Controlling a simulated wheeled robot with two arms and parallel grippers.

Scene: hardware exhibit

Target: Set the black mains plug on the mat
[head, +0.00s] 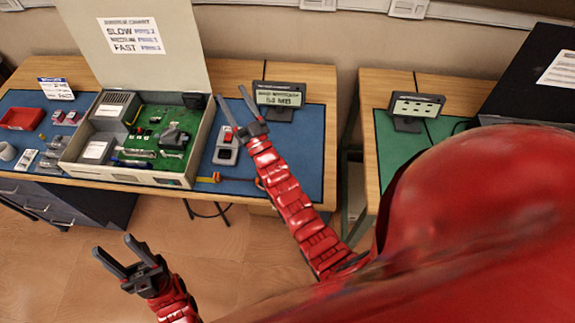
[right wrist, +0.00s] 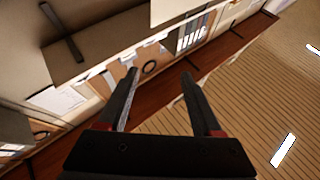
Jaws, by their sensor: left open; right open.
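I cannot make out the black mains plug with certainty. A dark block (head: 175,136) sits in the open case, but I cannot tell what it is. A blue mat (head: 292,150) covers the left table, and a green mat (head: 395,150) lies on the right table. My left gripper (head: 111,244) is open and empty in the lower left, apart from the table and over the floor in the picture. My right gripper (head: 232,93) is open beside the case, seen over the blue mat near a grey and red device (head: 227,150). Its open fingers show in the right wrist view (right wrist: 160,73) with nothing between them.
The open case (head: 130,178) with a green board and raised lid takes up much of the blue mat. A display stand (head: 278,113) is behind the right gripper. A red tray (head: 21,118) and small parts are at far left. A gap separates the two tables.

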